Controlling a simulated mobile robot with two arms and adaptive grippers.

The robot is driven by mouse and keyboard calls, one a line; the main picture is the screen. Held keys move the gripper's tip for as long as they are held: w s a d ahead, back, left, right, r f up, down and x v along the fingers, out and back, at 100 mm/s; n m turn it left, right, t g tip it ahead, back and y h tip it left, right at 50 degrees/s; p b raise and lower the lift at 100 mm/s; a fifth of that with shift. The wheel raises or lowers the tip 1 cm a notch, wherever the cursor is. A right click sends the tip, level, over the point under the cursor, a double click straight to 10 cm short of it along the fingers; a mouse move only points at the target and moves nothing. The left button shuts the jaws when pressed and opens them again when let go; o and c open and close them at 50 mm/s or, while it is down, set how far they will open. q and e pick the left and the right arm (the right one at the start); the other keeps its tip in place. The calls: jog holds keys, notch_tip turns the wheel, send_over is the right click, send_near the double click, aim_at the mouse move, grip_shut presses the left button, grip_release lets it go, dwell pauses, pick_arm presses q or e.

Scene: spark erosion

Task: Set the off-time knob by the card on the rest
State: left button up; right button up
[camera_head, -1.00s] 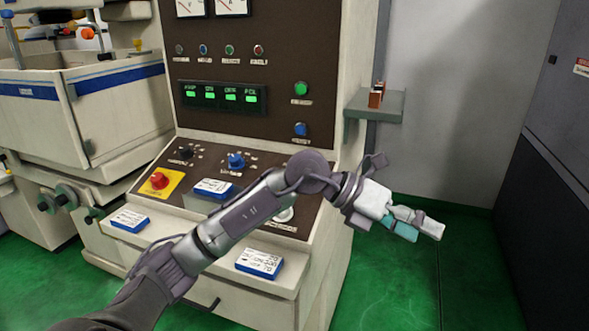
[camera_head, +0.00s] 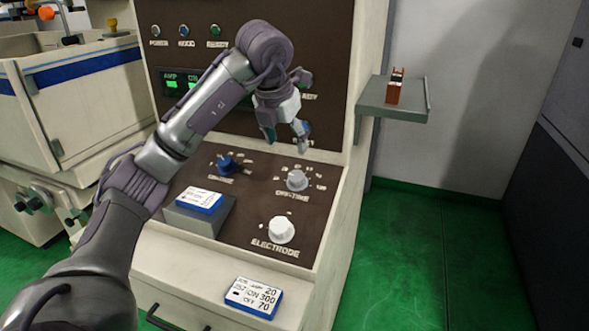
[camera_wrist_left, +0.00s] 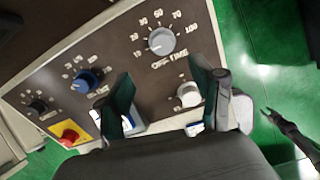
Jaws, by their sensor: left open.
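The off-time knob (camera_head: 296,181) is light grey and sits on the brown sloped panel. In the left wrist view the off-time knob (camera_wrist_left: 161,41) shows with a printed number scale around it. My left gripper (camera_head: 287,135) is open and empty, pointing down above and behind the knob in the head view. In the left wrist view the knob lies beyond the fingertips, between them, apart from them. A white and blue card (camera_head: 200,199) lies on the grey rest (camera_head: 190,220); its print is too small to read.
A blue knob (camera_head: 226,165) and a white electrode knob (camera_head: 281,229) sit nearby. Another card (camera_head: 254,297), reading 20, ON 300, OFF 70, lies on the front ledge. A side shelf (camera_head: 395,105) holds a brown item. A dark arm part (camera_wrist_left: 290,133) shows at the wrist view's right.

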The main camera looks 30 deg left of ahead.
pick_arm(q)
send_near(295, 176)
jog(key=f, duration=0.2)
jog(key=x, duration=0.1)
jog(key=p+x, duration=0.1)
jog(key=x, duration=0.1)
jog(key=shift+w+f, duration=0.2)
jog(key=shift+w, duration=0.2)
jog(key=x, duration=0.3)
jog(key=shift+f+p, duration=0.1)
jog(key=shift+p, duration=0.3)
jog(key=shift+w+f, duration=0.2)
jog(key=shift+f, duration=0.1)
jog(key=shift+a+f, duration=0.1)
jog(key=shift+f, duration=0.05)
jog(key=shift+c, duration=1.4)
jog(key=c, duration=0.9)
jog(key=shift+o, duration=0.2)
pick_arm(e)
jog(key=shift+g, duration=0.3)
jog(key=s, duration=0.1)
jog(key=s+d+r, duration=0.1)
jog(key=s+d, duration=0.1)
jog(key=shift+s+d+r, duration=0.15)
jog(key=shift+d+r, duration=0.05)
jog(key=shift+r, duration=0.15)
